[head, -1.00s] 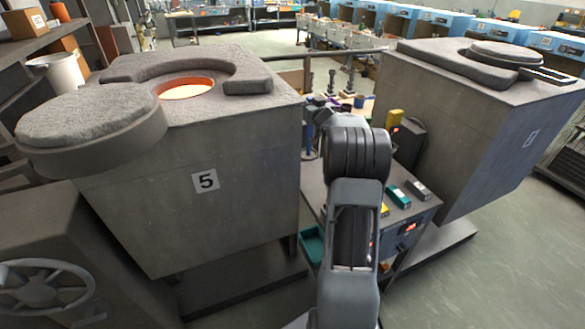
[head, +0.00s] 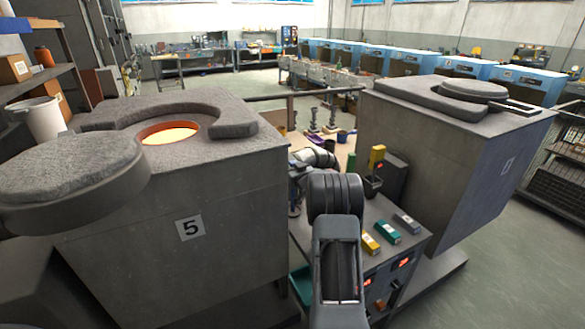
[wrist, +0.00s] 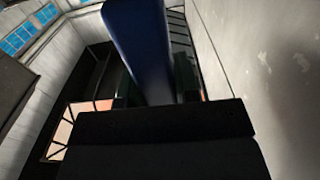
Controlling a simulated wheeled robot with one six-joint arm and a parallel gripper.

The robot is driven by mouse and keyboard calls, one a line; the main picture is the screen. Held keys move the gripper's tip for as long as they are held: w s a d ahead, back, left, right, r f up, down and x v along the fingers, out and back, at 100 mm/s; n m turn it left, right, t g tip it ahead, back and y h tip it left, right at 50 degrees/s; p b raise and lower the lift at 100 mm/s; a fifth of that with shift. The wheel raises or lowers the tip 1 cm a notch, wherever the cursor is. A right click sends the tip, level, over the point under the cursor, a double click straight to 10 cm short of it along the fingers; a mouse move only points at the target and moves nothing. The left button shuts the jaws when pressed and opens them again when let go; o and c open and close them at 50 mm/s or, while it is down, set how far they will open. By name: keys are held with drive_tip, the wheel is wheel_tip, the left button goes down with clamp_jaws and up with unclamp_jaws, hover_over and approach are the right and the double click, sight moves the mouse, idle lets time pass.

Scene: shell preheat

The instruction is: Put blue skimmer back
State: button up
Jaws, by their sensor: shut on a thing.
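The blue skimmer shows in the wrist view as a thick dark-blue handle (wrist: 140,45) rising from between the fingers. My gripper (wrist: 153,92) is shut on this handle; the skimmer's far end is out of that view. In the head view, my gripper (head: 295,198) hangs beside the right side of the block furnace marked 5 (head: 190,228). It is small and partly hidden by my arm there, and the skimmer cannot be made out clearly.
The furnace's round opening (head: 170,133) glows orange, with its thick lid (head: 70,170) swung to the left. A control stand with yellow, teal and grey boxes (head: 388,232) stands right of my arm. A second furnace (head: 440,165) stands further right. Open floor lies beyond.

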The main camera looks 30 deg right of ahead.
drive_tip(key=shift+r, duration=0.1)
drive_tip(key=o, duration=0.5)
drive_tip(key=shift+f, duration=0.2)
drive_tip(key=o, duration=0.4)
drive_tip(key=shift+r, duration=0.1)
drive_tip(key=shift+s+r, duration=0.1)
drive_tip(key=shift+r, duration=0.05)
drive_tip(key=s, duration=0.4)
drive_tip(key=s+a+b, duration=0.1)
drive_tip(key=s, duration=0.3)
drive_tip(key=s+b, duration=0.1)
drive_tip(key=s, duration=0.2)
drive_tip(key=shift+s+a, duration=0.3)
drive_tip(key=shift+s, duration=0.1)
